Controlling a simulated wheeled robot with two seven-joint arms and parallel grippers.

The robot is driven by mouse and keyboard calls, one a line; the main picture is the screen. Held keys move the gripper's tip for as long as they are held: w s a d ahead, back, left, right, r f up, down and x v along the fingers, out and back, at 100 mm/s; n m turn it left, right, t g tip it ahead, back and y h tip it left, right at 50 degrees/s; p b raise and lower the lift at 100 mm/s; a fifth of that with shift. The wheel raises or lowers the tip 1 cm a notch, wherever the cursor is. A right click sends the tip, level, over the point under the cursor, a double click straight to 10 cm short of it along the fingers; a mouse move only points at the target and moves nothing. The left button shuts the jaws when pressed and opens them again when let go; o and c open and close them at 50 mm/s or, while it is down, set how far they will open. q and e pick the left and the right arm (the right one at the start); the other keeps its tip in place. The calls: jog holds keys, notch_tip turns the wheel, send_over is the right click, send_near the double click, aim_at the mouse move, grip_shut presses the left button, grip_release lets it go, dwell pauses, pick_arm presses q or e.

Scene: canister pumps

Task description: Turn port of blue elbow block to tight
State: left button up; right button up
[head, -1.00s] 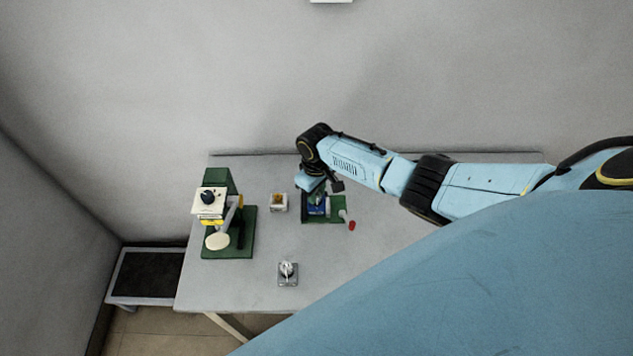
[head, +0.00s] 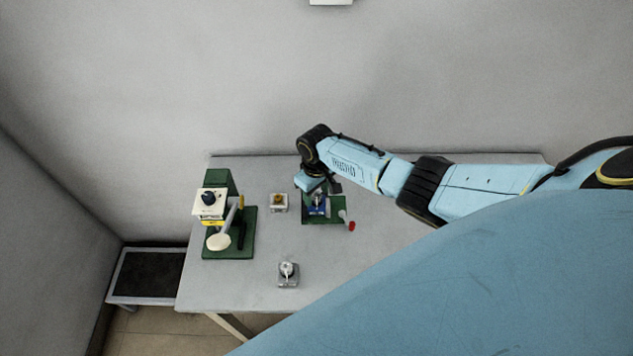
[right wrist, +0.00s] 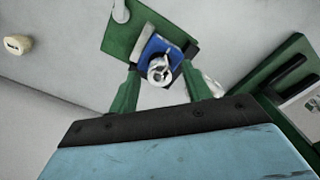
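The blue elbow block (head: 319,208) sits on a green base plate (head: 336,217) on the table, partly hidden under my right gripper (head: 317,193). In the right wrist view the blue block (right wrist: 153,47) shows with its pale, ring-like port (right wrist: 159,71) facing the camera. My left gripper is not in view.
A green stand with a white box and black knob (head: 209,198) is at the table's left. A red-tipped part (head: 351,226) lies beside the plate. The table's front middle is mostly clear.

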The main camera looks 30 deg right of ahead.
aim_at(317, 195)
jog(key=shift+r, duration=0.55)
notch_tip(317, 195, up, 12)
jog(key=p, duration=0.1)
jog(key=shift+r+p, duration=0.15)
jog(key=shift+p, duration=0.2)
